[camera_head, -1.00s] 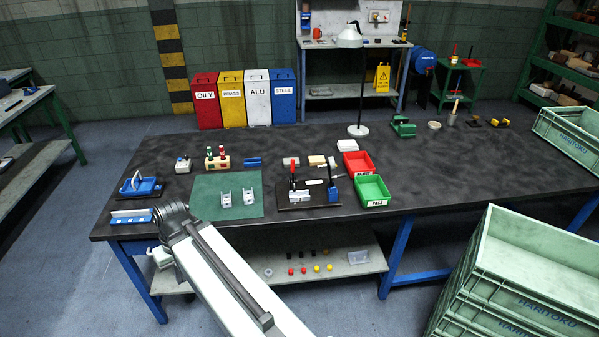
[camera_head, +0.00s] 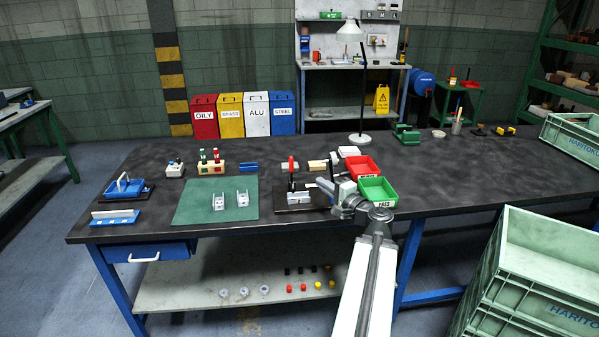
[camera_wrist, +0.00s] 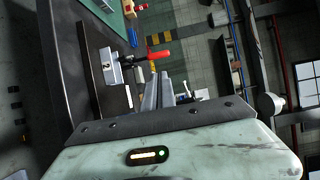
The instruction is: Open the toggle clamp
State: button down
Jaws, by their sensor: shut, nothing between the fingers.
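The toggle clamp has a red handle (camera_head: 292,162) that stands upright on a dark base plate (camera_head: 290,209) near the front edge of the bench. A silver metal part (camera_head: 299,197) sits at the foot of the clamp. My gripper (camera_head: 321,184) is just right of the clamp, its fingers pointing left toward it, apart from the handle as far as I can tell. In the wrist view the shut, empty fingers (camera_wrist: 161,76) lie below the red handle (camera_wrist: 160,54). The silver part (camera_wrist: 110,66) is left of the handle there. My gripper hides the base plate's right side in the head view.
A green PASS tray (camera_head: 377,192) and a red tray (camera_head: 361,168) stand close behind and right of my gripper. A green mat (camera_head: 190,209) with two metal brackets lies left of the clamp. Green crates (camera_head: 530,280) stand at the right front.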

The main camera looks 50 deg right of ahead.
jog(key=shift+w, duration=0.15)
jog(key=x, duration=1.3)
jog(key=shift+w, duration=0.35)
jog(key=shift+w+d+r, duration=0.2)
jog(key=shift+w+d, duration=0.15)
jog(key=shift+w, duration=0.05)
jog(key=r+p+v, duration=0.1)
jog(key=v, duration=1.3)
jog(key=shift+p, duration=0.35)
